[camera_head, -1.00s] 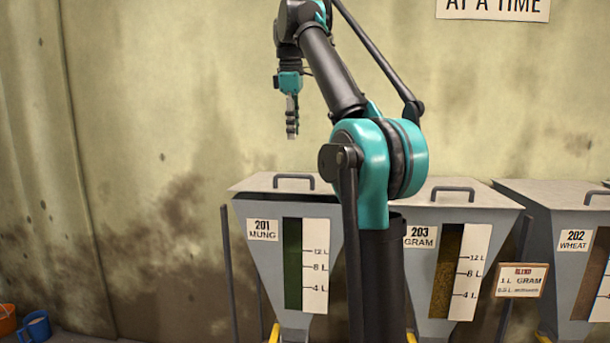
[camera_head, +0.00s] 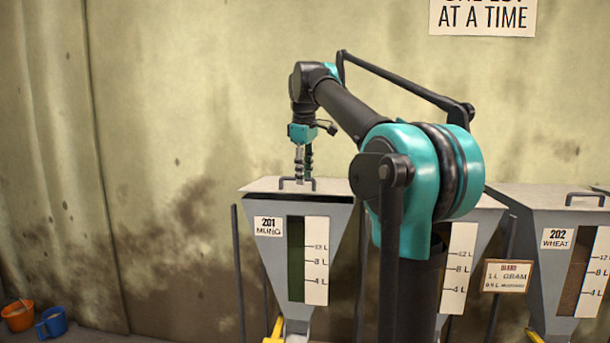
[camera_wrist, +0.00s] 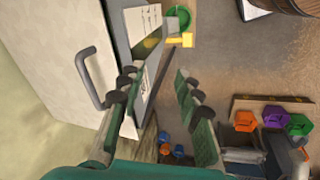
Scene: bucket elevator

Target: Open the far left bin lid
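The far left bin (camera_head: 270,260), marked 201 MUNG, is a grey hopper with a green-filled window and a litre scale. Its pale lid (camera_head: 335,186) carries a dark handle (camera_head: 281,184). A dark gap shows under the lid's front edge, so the lid looks slightly raised. My gripper (camera_head: 303,175) points down at the handle. In the wrist view the lid (camera_wrist: 55,45) and handle (camera_wrist: 92,80) lie left of my gripper (camera_wrist: 155,85). Its two fingers are spread with nothing between them there. I cannot tell whether a finger touches the handle.
The bin 203 is largely hidden behind my arm. The bin 202 WHEAT (camera_head: 560,270) stands at right, its lid down. A recipe sign (camera_head: 507,276) hangs between them. Orange (camera_head: 17,315) and blue (camera_head: 52,323) buckets stand on the floor at left.

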